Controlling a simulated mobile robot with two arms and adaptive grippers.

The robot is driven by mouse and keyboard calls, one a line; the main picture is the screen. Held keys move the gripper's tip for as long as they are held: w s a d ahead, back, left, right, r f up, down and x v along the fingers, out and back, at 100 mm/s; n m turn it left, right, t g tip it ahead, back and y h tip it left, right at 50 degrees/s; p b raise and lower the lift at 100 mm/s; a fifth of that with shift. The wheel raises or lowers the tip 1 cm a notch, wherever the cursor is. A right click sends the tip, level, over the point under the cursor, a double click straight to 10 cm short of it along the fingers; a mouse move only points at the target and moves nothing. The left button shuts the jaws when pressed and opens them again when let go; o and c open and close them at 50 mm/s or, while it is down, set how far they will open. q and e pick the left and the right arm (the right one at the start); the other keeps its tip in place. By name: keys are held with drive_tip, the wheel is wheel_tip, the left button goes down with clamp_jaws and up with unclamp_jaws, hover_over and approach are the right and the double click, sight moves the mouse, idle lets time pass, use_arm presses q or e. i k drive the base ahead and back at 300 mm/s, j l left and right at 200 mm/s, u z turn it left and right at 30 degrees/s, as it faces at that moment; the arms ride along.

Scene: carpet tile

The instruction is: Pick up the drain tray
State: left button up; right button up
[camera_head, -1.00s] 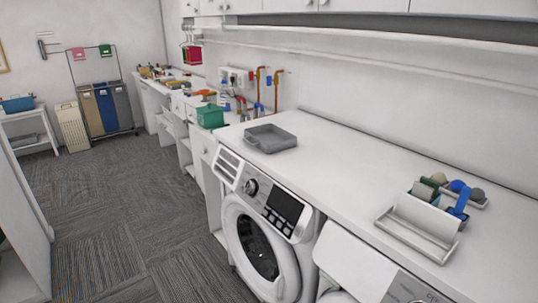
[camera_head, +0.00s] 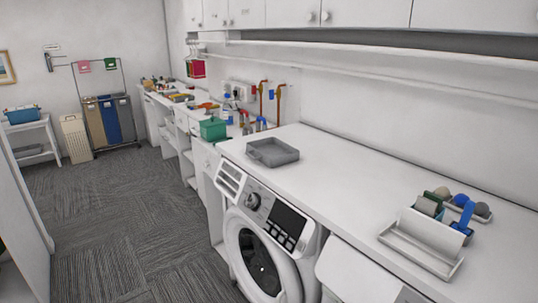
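A shallow grey tray (camera_head: 272,153), which looks like the drain tray, lies flat on the white countertop (camera_head: 335,175) above the front-loading washing machine (camera_head: 262,240). It appears empty, with a low raised rim. Neither my left nor my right gripper is in view, and nothing is touching the tray.
A pale tray (camera_head: 420,262) with a white roll-like item stands at the right of the countertop, near blue and green items. A green bin (camera_head: 213,129) stands beyond the grey tray. Countertop between the two trays is clear. Carpeted floor (camera_head: 110,220) is open at left.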

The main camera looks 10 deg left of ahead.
sight(273, 152)
drive_tip(key=i+j+z, duration=0.25)
drive_tip(key=j, duration=0.35)
drive_tip(key=i+j+z, duration=0.1)
drive_tip(key=i+j, duration=0.15)
drive_tip(key=i+j+z, duration=0.1)
drive_tip(key=j, duration=0.3)
drive_tip(key=i+j+z, duration=0.15)
drive_tip(key=j, duration=0.2)
drive_tip(key=i, duration=0.05)
